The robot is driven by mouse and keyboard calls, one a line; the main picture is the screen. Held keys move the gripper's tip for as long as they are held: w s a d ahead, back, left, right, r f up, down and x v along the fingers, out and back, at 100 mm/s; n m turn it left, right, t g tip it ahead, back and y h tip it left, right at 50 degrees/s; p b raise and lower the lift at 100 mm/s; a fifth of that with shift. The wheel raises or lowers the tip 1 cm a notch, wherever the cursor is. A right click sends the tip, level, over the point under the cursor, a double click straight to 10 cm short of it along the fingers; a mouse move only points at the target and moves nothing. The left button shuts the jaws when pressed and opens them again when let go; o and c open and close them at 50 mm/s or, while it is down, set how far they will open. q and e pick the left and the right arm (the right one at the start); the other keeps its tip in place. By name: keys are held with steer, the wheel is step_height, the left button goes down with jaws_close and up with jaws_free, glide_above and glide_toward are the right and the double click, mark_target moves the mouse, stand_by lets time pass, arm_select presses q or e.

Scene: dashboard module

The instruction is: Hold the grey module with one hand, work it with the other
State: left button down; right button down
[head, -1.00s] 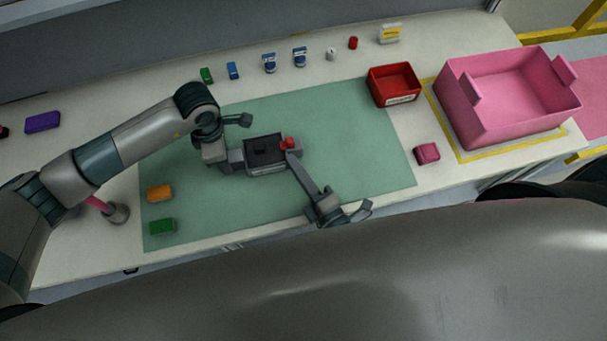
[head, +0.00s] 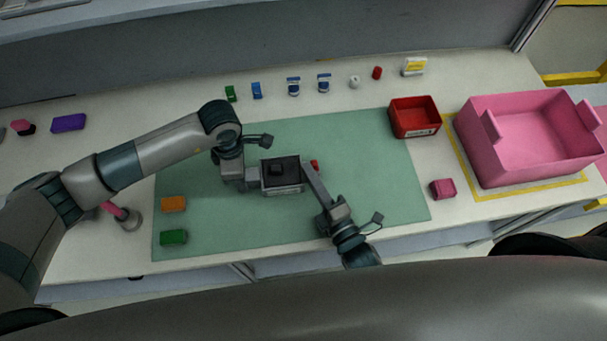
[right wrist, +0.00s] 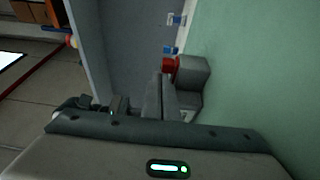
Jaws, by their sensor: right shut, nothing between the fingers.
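The grey module (head: 283,187), a small box with a dark top, is on the green mat. My left gripper (head: 253,178) meets its left side and appears shut on it; the fingertips are partly hidden. A red knob (head: 315,164) shows at the module's right side, partly covered by my right gripper. My right gripper (head: 307,168) is shut and empty, its tips close to the knob and the module's right edge. In the right wrist view the red knob (right wrist: 169,66) sticks out from a grey block (right wrist: 193,74), just beyond my shut fingers (right wrist: 157,88). Contact is unclear.
An orange block (head: 173,204) and a green block (head: 173,237) lie on the mat's left. A red bin (head: 415,132), a pink crate (head: 490,160) and a pink block (head: 442,189) are at right. Several small items line the back. The mat's right part is clear.

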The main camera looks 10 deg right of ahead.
arm_select(q)
steer(key=shift+a, duration=0.2)
arm_select(e)
steer(key=shift+d, duration=0.25)
steer(key=shift+s+d+f, duration=0.1)
steer(key=shift+s+d, duration=0.15)
steer(key=shift+s, duration=0.4)
arm_select(q)
steer(key=shift+d, duration=0.15)
arm_select(e)
steer(key=v, duration=0.8)
steer(key=shift+s+a, duration=0.1)
steer(key=shift+s, duration=0.25)
arm_select(q)
steer(key=c, duration=1.2)
jaws_free()
steer(key=shift+r, duration=0.15)
step_height(320, 180, up, 12)
